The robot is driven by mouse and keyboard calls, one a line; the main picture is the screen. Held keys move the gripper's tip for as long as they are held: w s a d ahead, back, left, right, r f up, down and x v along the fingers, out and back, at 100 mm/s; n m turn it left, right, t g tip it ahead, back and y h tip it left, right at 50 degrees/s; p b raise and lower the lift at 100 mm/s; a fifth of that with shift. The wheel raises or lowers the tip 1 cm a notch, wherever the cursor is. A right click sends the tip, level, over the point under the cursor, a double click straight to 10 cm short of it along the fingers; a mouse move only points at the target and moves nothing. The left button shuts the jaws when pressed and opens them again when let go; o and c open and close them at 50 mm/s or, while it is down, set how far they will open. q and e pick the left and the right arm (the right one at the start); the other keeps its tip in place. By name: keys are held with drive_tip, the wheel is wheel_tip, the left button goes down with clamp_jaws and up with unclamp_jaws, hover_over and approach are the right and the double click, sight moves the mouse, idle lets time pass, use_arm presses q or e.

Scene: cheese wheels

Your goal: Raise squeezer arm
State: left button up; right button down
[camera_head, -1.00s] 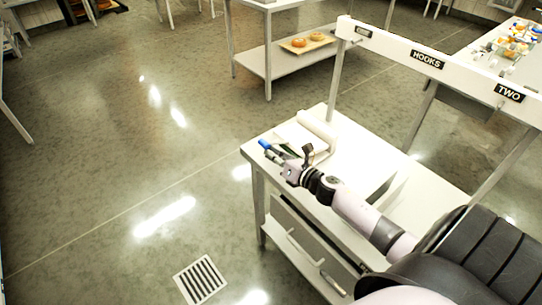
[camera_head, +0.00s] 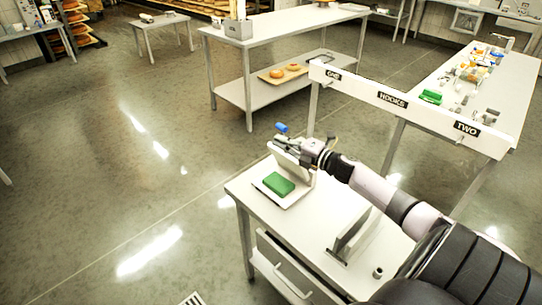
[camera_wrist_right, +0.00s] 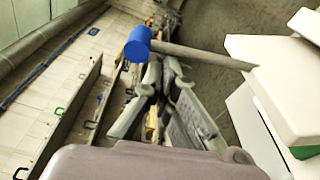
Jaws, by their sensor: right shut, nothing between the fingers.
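The squeezer stands on the white table. Its white base (camera_head: 289,201) lies flat and bears a green block (camera_head: 278,184), which also shows partly in the right wrist view (camera_wrist_right: 304,152). Its white arm plate (camera_head: 293,156) is tilted up off the block. A grey rod (camera_wrist_right: 205,54) runs from the plate to a blue knob (camera_head: 281,127), seen large in the right wrist view (camera_wrist_right: 138,43). My right gripper (camera_head: 280,143) is shut and empty, just beneath the rod; whether it touches is unclear. My left gripper is not in view.
The white table (camera_head: 325,222) has an upright grey plate (camera_head: 350,238) and a small cup (camera_head: 377,272). Cheese wheels lie on a board (camera_head: 284,74) on a shelf behind. Open floor lies left.

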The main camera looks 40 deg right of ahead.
drive_tip(key=d+r+m+b, duration=0.1)
drive_tip(key=d+r+m, duration=0.1)
drive_tip(key=d, duration=0.4)
drive_tip(key=shift+w+m+b, duration=0.25)
drive_tip(key=shift+m+b, duration=0.15)
drive_tip(key=shift+m, duration=0.3)
drive_tip(key=shift+d, duration=0.15)
